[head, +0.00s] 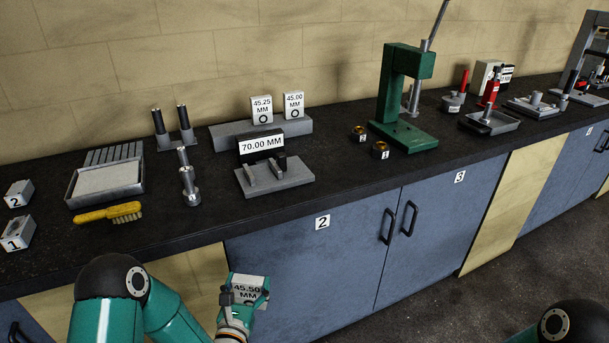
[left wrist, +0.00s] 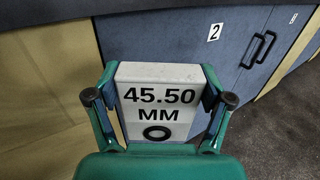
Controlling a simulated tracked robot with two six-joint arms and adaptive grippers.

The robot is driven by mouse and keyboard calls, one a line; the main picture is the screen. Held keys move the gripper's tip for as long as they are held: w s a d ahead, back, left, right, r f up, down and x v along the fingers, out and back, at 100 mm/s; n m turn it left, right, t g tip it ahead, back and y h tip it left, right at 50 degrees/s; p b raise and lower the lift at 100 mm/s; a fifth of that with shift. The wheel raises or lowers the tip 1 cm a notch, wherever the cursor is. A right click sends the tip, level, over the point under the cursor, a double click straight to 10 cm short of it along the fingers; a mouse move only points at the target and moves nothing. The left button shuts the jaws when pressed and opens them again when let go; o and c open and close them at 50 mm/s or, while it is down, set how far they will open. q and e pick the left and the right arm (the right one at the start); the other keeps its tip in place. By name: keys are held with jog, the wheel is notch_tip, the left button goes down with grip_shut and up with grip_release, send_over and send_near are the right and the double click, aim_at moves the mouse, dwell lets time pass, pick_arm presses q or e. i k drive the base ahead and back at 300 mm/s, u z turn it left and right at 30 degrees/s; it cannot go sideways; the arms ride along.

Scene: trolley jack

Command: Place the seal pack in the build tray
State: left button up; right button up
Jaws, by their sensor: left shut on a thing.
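The seal pack (head: 247,288), a white block marked 45.50 MM with a black ring, is in my left gripper (head: 243,296), below the bench edge and in front of the cupboards. In the left wrist view the pack (left wrist: 157,100) sits upright between the two fingers, which press on its sides. A shallow grey tray (head: 105,182) with a ribbed back lies on the bench at left. A smaller grey tray (head: 490,124) with a part in it stands at the far right. I cannot tell which is the build tray. My right gripper is out of view.
Two more packs, 45.25 (head: 261,109) and 45.00 (head: 294,105), stand on a grey block. A 70.00 MM gauge (head: 274,176), a metal spindle (head: 189,182), a yellow brush (head: 108,213) and a green press (head: 405,100) occupy the bench. Bare bench lies along the front edge.

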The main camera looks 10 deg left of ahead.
aim_at(496, 124)
jog(key=z, duration=0.05)
jog(key=k, duration=0.6)
jog(key=z, duration=0.3)
jog(key=i, duration=0.7)
jog(key=z, duration=1.1)
jog(key=i, duration=1.75)
jog(key=u, duration=0.25)
